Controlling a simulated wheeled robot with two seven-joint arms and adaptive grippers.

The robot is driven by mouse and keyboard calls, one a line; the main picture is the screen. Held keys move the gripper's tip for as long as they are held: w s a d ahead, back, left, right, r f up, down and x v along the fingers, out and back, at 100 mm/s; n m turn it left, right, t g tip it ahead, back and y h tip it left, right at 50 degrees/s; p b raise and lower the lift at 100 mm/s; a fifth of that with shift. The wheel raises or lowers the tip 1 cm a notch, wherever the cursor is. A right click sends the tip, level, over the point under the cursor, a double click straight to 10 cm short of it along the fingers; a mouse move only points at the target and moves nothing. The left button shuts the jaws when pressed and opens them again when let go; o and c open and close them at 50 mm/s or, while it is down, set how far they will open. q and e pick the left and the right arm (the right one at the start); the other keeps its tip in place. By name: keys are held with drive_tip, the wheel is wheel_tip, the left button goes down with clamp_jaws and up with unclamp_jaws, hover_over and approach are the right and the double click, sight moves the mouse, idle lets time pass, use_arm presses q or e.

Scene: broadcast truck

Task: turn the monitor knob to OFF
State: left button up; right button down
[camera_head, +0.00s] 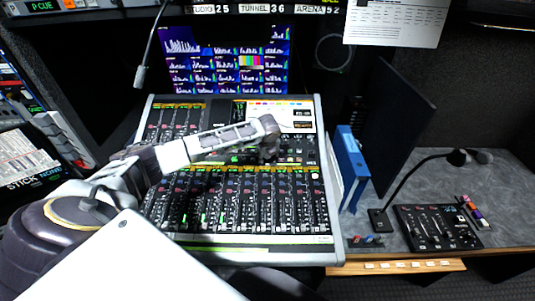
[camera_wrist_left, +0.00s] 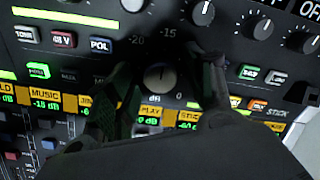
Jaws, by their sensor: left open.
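An OFF label (camera_wrist_left: 309,8) shows at the top right of that view, apart from this knob. My left gripper (camera_wrist_left: 165,70) is open, one finger on each side of the knob; I cannot tell whether either touches it. In the head view the left gripper (camera_head: 268,138) is over the upper part of the mixing console (camera_head: 331,210), hiding the knob. My right gripper is out of view.
Several other knobs (camera_wrist_left: 263,28) and lit buttons (camera_wrist_left: 64,39) lie close around the fingers. A screen (camera_head: 228,62) stands behind the console. A blue binder (camera_head: 352,157), a gooseneck microphone (camera_head: 407,183) and a small control box (camera_head: 437,228) are at the right.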

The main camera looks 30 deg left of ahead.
use_arm(q)
drive_tip(key=c, duration=1)
drive_tip(key=shift+c, duration=0.2)
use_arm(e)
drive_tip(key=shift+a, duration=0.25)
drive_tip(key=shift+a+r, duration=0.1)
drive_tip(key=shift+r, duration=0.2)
